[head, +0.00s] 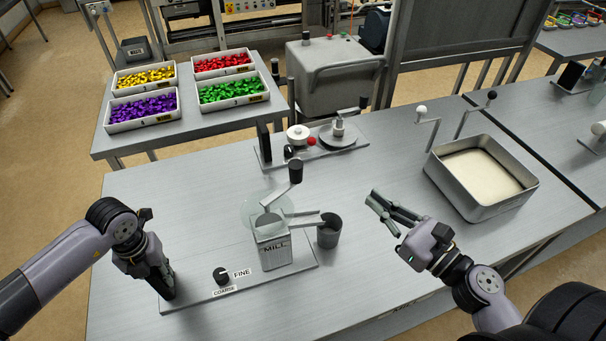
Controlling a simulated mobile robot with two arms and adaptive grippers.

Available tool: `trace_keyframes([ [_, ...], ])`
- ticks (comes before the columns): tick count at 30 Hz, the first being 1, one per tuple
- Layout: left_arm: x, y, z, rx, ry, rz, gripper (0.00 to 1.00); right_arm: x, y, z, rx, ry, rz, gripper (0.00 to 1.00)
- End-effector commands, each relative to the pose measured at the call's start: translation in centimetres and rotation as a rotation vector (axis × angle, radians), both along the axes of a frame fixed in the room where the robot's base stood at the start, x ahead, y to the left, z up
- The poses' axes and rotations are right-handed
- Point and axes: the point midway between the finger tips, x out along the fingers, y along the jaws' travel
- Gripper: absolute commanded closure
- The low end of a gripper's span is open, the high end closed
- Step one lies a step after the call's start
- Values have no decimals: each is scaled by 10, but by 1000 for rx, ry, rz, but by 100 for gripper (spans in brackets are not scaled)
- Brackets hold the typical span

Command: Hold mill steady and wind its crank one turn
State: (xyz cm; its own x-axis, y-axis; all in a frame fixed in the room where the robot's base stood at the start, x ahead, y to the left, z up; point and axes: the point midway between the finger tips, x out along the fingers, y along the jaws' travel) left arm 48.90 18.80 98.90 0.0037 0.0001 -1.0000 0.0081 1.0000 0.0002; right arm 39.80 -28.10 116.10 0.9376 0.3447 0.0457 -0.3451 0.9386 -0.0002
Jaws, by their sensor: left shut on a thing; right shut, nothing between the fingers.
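The grey mill (270,252) stands on a flat base plate (200,304) on the table. Its crank (282,196) rises from the top and ends in an upright black knob (296,171), tilted toward the back right. A chute leads right from the mill to a dark cup (329,235). My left gripper (163,284) is shut on the black upright handle (168,290) at the plate's left end; the fingers partly hide it. My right gripper (384,208) is shut and empty, above the table right of the cup, apart from the crank.
A dial (221,276) sits on the plate before the mill. Behind stands a device with a round plate (338,137).

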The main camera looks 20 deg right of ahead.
Motion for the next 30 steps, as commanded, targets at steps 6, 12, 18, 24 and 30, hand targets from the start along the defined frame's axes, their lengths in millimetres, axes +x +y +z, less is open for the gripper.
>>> trace_keyframes([
  [6,-4,1,-6,5,13,-1,76,0,0,-1,0,0,0,100],
  [12,-2,1,-3,3,7,0,63,0,0,0,0,0,0,100],
  [18,-1,1,-2,2,4,0,55,0,0,0,0,0,0,100],
  [24,-1,0,-1,1,2,0,55,0,0,0,0,0,0,100],
  [30,0,0,19,0,-1,-1,55,0,0,0,0,0,0,100],
])
